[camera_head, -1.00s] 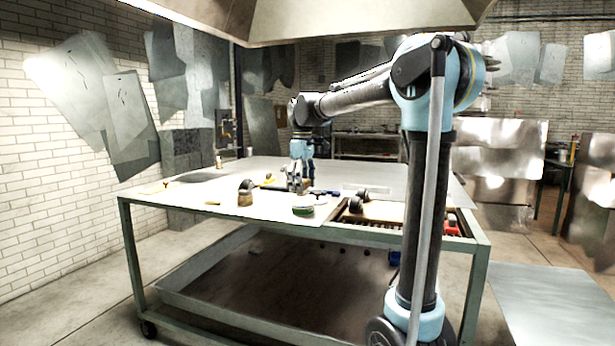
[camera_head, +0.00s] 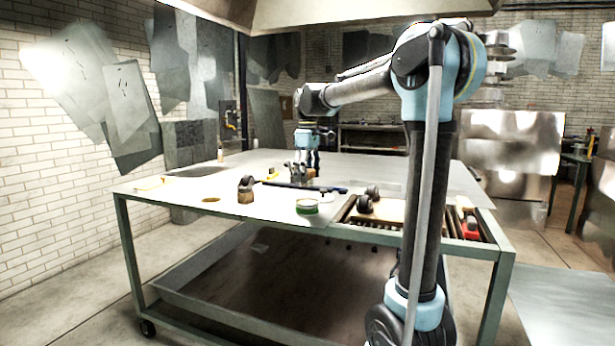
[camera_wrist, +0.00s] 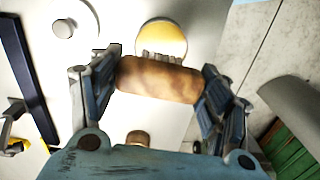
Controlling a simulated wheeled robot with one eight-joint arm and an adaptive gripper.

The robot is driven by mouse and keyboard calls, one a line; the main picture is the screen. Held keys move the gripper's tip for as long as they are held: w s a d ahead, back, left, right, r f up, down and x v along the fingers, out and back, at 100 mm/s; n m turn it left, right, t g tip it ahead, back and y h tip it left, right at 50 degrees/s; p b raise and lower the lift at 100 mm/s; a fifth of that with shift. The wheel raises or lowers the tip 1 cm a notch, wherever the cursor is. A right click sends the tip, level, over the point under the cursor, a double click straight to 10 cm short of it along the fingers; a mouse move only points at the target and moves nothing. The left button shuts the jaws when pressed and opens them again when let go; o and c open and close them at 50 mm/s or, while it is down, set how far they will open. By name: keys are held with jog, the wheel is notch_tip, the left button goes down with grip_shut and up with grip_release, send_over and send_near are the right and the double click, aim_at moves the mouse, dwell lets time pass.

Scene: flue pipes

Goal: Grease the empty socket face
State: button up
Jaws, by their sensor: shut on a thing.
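My gripper (camera_head: 306,172) is over the far side of the work table. In the wrist view, my gripper (camera_wrist: 160,88) is shut on a brown cylindrical brush (camera_wrist: 158,80), one finger at each end. Its pale bristles point up the picture, overlapping the edge of a round tin with a yellow top (camera_wrist: 163,38); I cannot tell whether they touch it. A green-sided tin (camera_head: 307,207) stands near the table's front edge. A dark curved pipe piece (camera_head: 246,190) stands left of it, and dark pipe parts (camera_head: 367,199) lie to the right. I cannot make out which is the empty socket.
A white knobbed disc (camera_wrist: 63,28) and a dark bar (camera_wrist: 24,75) lie beside the tin. A slotted rack (camera_head: 350,212) and a red item (camera_head: 471,227) are at the table's right. The back of the table (camera_head: 390,170) is clear.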

jog(key=shift+s+f, duration=0.15)
jog(key=shift+f, duration=2.8)
jog(key=shift+f, duration=0.55)
jog(key=shift+r, duration=3.5)
